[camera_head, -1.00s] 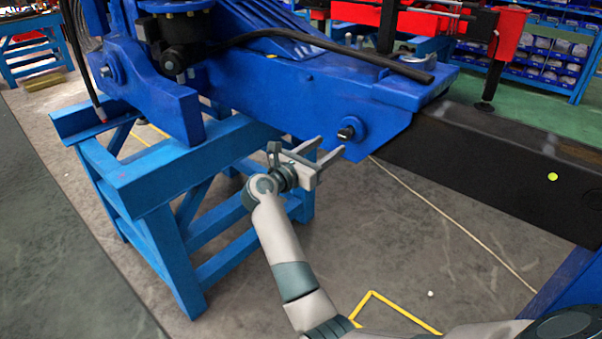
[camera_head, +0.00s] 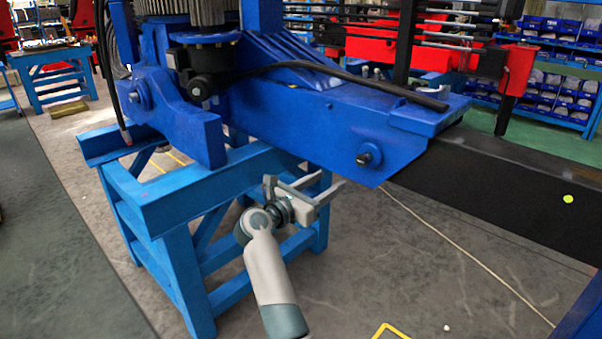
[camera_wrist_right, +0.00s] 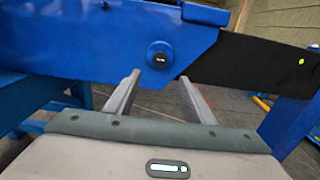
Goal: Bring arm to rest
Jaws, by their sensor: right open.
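My right arm (camera_head: 268,270) comes up from the bottom of the head view. Its right gripper (camera_head: 333,184) is open and empty, with its two fingers apart and pointing right. It sits in front of the light blue stand, below the blue crane part (camera_head: 300,115) and its round dark-centred pin (camera_head: 368,155). In the right wrist view the two fingers (camera_wrist_right: 160,92) are spread with nothing between them, and the pin (camera_wrist_right: 160,55) shows beyond them, apart from the fingertips. My left gripper is in neither view.
The light blue stand (camera_head: 165,200) bears the crane part. A black beam (camera_head: 500,195) runs off to the right. A black hose (camera_head: 330,72) lies on top of the crane. Red machinery (camera_head: 515,68) and shelves with blue bins (camera_head: 560,85) stand behind. Grey floor below the beam is open.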

